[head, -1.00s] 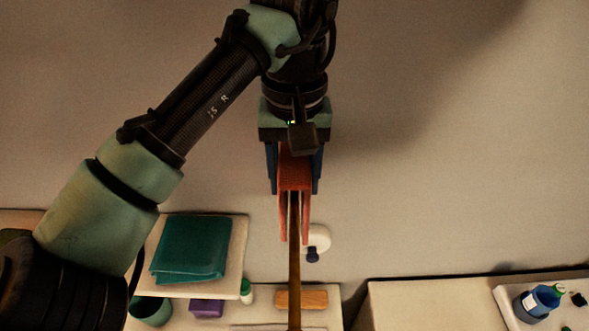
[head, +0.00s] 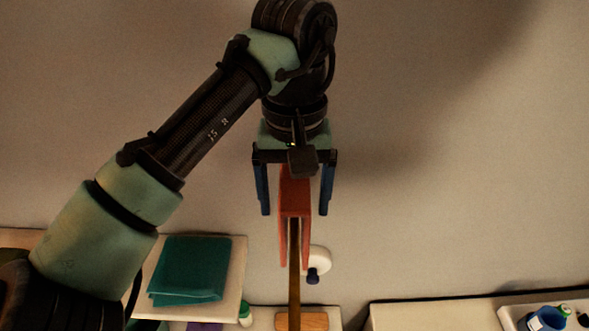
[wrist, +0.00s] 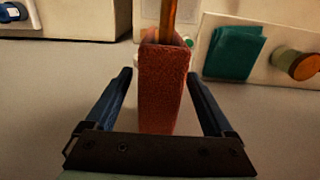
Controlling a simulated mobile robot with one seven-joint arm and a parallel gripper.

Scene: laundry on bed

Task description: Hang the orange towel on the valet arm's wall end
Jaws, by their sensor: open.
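The orange towel (head: 294,199) hangs folded over the wooden valet arm (head: 294,262), its two sides falling on either side of the bar. In the wrist view the towel (wrist: 163,90) stands between my fingers, with the bar (wrist: 168,20) running away from it. My gripper (head: 295,212) is open, with one blue finger on each side of the towel and a visible gap to each. The gripper also shows in the wrist view (wrist: 162,78). The bar's wall end is hidden behind the towel and gripper.
A teal folded cloth (head: 189,270) lies on a shelf at the lower left. A white round fixture with a dark knob (head: 313,275) is just right of the bar. A tray with a blue container (head: 546,319) is at the lower right. The wall around the gripper is bare.

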